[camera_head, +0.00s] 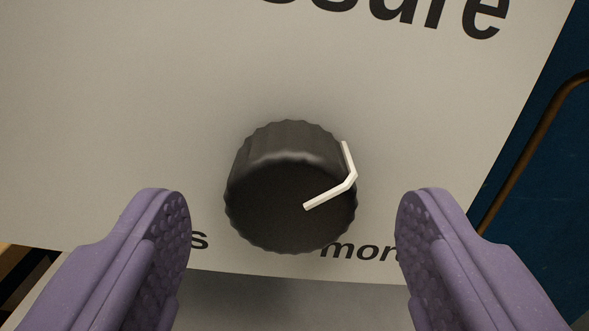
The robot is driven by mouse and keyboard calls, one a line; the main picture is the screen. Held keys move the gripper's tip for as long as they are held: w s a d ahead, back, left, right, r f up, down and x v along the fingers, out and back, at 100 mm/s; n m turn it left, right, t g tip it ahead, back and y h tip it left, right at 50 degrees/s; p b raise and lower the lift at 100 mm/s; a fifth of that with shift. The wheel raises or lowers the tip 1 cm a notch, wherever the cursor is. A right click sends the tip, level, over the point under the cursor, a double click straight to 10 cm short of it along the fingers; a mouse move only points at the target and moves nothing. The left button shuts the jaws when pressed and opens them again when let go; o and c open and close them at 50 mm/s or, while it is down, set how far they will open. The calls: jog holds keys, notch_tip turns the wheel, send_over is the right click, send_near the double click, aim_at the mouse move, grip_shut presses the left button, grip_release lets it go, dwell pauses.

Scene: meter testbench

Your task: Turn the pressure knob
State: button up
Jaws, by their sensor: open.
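The pressure knob (275,210) is a black, ridged round knob in the middle of the view. Its white pointer line (335,188) runs from near the face's centre to the right and slightly up, then along the side. The knob stands on a pale panel (130,110) with large partly cut-off lettering above it. My gripper (293,225) has two purple fingers with bumpy inner pads, one on each side of the knob. The fingers are open, with a gap between each finger and the knob. The left finger hides part of the lower-left word.
Printed words sit below the knob, one ending in "s" at left and "more" (358,251) at right, partly covered by the fingers. A dark blue surface with a brown curved line (530,150) lies beyond the panel's right edge. The panel around the knob is clear.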

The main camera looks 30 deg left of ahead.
jog(key=shift+w+a, duration=0.3)
jog(key=shift+w, duration=0.1)
jog(key=c, duration=1.1)
jog(key=shift+o, duration=0.2)
jog(key=shift+r+m+b, duration=0.1)
jog(key=shift+m+b, duration=0.3)
jog(key=shift+m, duration=0.3)
jog(key=o, duration=1.1)
jog(key=shift+c, duration=0.2)
jog(key=shift+s, duration=0.1)
jog(key=v, duration=0.7)
jog(key=shift+s+d+p, duration=0.25)
jog(key=shift+p, duration=0.05)
